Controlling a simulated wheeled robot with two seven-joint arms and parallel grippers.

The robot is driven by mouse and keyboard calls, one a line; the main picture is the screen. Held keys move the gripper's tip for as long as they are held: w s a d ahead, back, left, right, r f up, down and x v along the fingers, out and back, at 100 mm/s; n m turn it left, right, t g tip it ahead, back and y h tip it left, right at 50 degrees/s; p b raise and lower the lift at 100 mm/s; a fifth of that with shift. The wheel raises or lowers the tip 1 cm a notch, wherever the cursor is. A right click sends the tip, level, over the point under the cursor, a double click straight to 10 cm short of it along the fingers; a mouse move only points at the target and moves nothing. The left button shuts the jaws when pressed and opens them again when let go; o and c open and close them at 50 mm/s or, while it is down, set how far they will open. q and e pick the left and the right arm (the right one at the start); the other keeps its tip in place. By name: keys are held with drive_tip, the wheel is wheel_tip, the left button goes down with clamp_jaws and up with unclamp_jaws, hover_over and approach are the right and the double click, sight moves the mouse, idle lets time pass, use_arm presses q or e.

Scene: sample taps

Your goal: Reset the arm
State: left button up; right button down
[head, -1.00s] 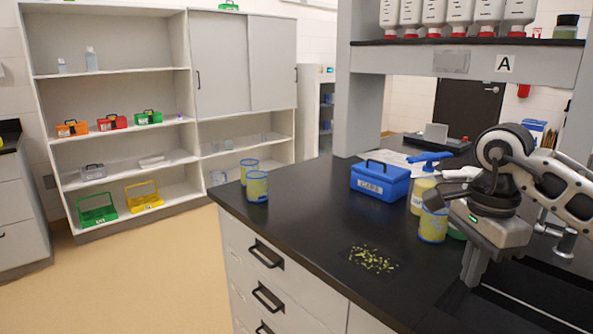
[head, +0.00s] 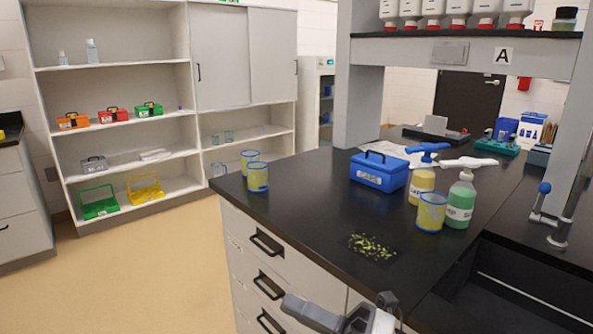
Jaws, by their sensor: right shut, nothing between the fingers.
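My right gripper (head: 372,318) shows at the bottom edge of the head view, low in front of the drawer fronts of the black-topped bench (head: 310,225). It is shut and holds nothing. Only part of it and its grey arm shows, and the rest is cut off by the frame. It is apart from everything on the bench top. My left gripper is not in view.
On the bench stand a blue box (head: 379,172), a yellow bottle (head: 421,184), a green bottle (head: 461,202) and several blue-rimmed cups (head: 431,214). Yellow-green bits (head: 371,246) lie near the front edge. A sink (head: 520,275) opens at right. Shelves (head: 120,140) stand behind.

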drive_tip(key=d+f+m+t+h, duration=0.5)
drive_tip(key=f+m+h, duration=0.2)
drive_tip(key=m, duration=0.5)
drive_tip(key=d+f+m+t+h, duration=0.45)
drive_tip(key=f+m+h, duration=0.25)
drive_tip(key=m, duration=0.5)
drive_tip(key=s+d+f+m+g+h, duration=0.4)
drive_tip(key=s+f+m+g, duration=0.2)
drive_tip(key=s+f+m, duration=0.3)
wheel_tip(320, 180, down, 4)
drive_tip(key=shift+s+f, duration=0.2)
drive_tip(key=shift+s, duration=0.75)
